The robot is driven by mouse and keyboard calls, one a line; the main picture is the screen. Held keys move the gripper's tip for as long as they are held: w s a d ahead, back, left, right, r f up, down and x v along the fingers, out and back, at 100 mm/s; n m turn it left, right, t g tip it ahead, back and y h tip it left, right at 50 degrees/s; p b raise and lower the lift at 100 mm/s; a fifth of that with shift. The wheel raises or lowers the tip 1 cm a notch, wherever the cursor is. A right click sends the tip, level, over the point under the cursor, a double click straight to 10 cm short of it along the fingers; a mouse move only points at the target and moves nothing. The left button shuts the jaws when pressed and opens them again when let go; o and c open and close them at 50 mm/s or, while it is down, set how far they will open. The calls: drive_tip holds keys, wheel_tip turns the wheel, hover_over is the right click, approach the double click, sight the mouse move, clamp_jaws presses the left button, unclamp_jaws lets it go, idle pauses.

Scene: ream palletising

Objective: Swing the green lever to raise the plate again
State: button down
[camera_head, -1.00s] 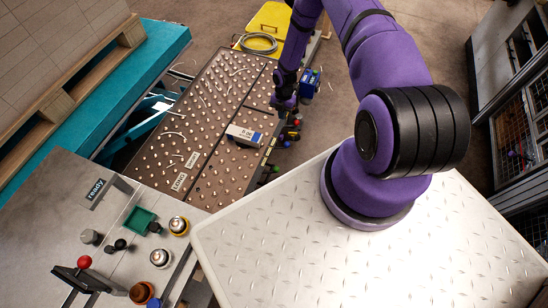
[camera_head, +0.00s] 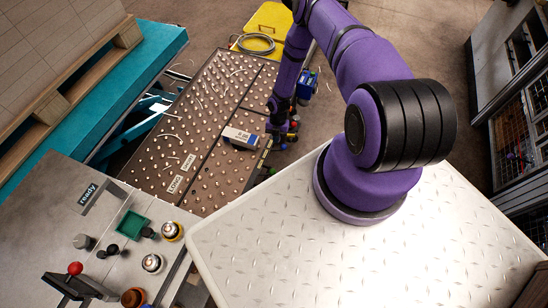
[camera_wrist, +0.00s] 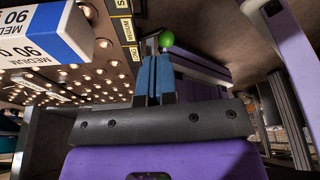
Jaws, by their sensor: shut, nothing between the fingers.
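The green lever's ball knob (camera_wrist: 166,39) shows in the wrist view, just beyond the fingertips and slightly right of them. Its rod is mostly hidden behind my fingers. My gripper (camera_wrist: 154,58) has its blue fingers shut together with nothing between them. I cannot tell whether they touch the lever. In the head view my gripper (camera_head: 277,128) is low beside the right edge of the studded table (camera_head: 165,150), near several coloured knobs. I cannot tell for certain which surface is the plate or how high it stands.
A white and blue ream pack (camera_head: 240,137) lies on the table, close to my gripper; it also shows in the wrist view (camera_wrist: 40,35). A blue box (camera_head: 307,83) and a yellow case (camera_head: 268,20) stand beyond. A grey bench (camera_head: 60,200) is at left.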

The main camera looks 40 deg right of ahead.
drive_tip(key=s+a+f, duration=0.2)
drive_tip(key=f, duration=0.3)
drive_tip(key=s+a+f, duration=0.2)
drive_tip(key=s+f, duration=0.1)
drive_tip(key=f, duration=0.2)
drive_tip(key=shift+a, duration=0.4)
drive_tip(key=shift+s+a+m, duration=0.1)
drive_tip(key=shift+s+m, duration=0.15)
drive_tip(key=shift+m, duration=0.15)
